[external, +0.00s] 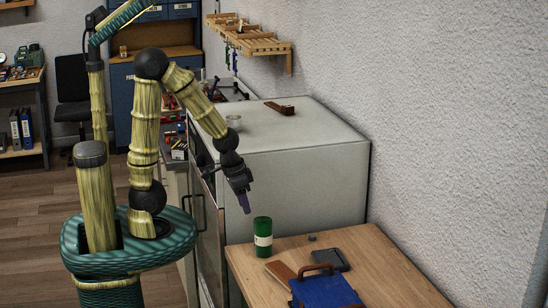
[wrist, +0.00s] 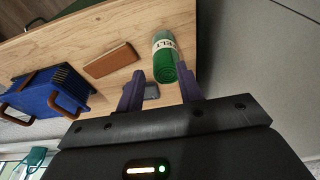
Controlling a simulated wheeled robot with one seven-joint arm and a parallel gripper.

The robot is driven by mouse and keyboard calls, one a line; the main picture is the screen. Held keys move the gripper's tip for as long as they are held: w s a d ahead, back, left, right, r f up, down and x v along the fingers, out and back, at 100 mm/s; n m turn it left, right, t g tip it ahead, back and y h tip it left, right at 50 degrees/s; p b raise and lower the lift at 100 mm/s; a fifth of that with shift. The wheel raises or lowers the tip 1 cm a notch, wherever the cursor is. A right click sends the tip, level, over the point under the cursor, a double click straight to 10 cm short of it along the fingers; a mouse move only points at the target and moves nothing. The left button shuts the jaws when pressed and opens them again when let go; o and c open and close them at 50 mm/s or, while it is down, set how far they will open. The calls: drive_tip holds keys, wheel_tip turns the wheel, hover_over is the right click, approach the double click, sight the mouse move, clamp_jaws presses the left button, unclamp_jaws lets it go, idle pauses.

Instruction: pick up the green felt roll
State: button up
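The green felt roll (external: 263,226) stands upright near the table's back left corner, with a white label around its middle. My gripper (external: 246,210) is above and slightly left of the roll in the external view, pointing down. In the wrist view my gripper (wrist: 159,70) has its two purple fingers apart, with nothing held. The roll appears beyond the fingertips, between them in the picture, apart from them as far as I can tell.
The wooden table (external: 390,272) also holds a brown block (external: 280,271), a dark flat tray-like item (external: 331,260), a small grey piece (external: 312,238) and a blue case (external: 325,290) with brown handles. A grey cabinet (external: 300,175) rises behind the roll. A textured wall is at right.

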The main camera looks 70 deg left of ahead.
idle(0.3)
drive_tip(key=o, duration=0.9)
